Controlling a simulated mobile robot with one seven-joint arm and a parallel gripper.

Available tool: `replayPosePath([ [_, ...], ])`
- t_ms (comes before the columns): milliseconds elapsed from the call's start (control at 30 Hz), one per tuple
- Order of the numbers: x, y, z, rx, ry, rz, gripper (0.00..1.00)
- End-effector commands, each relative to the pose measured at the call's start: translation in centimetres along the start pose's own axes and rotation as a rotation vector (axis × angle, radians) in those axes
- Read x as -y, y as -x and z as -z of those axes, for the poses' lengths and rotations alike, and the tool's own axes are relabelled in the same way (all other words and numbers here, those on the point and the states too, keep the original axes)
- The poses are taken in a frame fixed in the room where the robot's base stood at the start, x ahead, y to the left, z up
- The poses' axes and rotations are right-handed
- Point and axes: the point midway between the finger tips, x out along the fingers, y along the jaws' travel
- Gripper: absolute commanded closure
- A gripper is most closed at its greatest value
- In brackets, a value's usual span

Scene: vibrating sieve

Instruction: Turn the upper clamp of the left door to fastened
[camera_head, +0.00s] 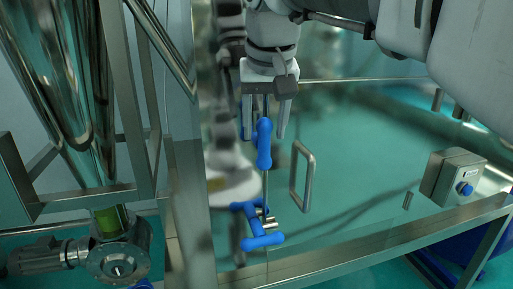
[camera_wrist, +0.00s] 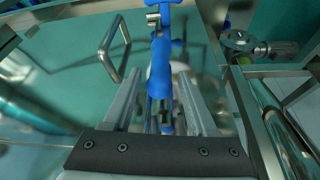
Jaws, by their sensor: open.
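The upper clamp (camera_head: 264,150) is a blue rounded handle on the edge of the glass door. Its handle hangs roughly vertical in the head view. It also shows in the wrist view (camera_wrist: 160,68), running between my fingers. My gripper (camera_head: 264,136) points down at it with its two fingers apart, one on each side of the blue handle. In the wrist view my gripper (camera_wrist: 155,78) shows visible gaps beside the handle. I cannot tell whether a finger touches it. The clamp's base is partly hidden by my fingers.
A lower blue clamp (camera_head: 262,241) with a metal latch sits below. A metal door handle (camera_head: 304,176) stands out to the right. A steel post (camera_head: 190,215) and a motor unit (camera_head: 119,258) are at left. A switch box (camera_head: 453,178) is at right.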

Motion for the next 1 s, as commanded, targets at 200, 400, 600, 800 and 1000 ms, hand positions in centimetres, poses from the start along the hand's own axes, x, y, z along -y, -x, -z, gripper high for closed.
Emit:
replayPosePath([
  [200, 0.0, -3.7, 0.0, 0.003, 0.0, -0.001, 0.42],
  [400, -0.1, -5.0, 0.0, 0.0, 0.0, -0.001, 0.42],
  [600, 0.0, -5.1, 0.0, 0.0, -0.001, -0.001, 0.42],
  [800, 0.0, -5.1, 0.0, 0.0, -0.001, -0.001, 0.64],
  [1000, 0.0, -5.1, 0.0, 0.0, 0.0, 0.0, 0.99],
])
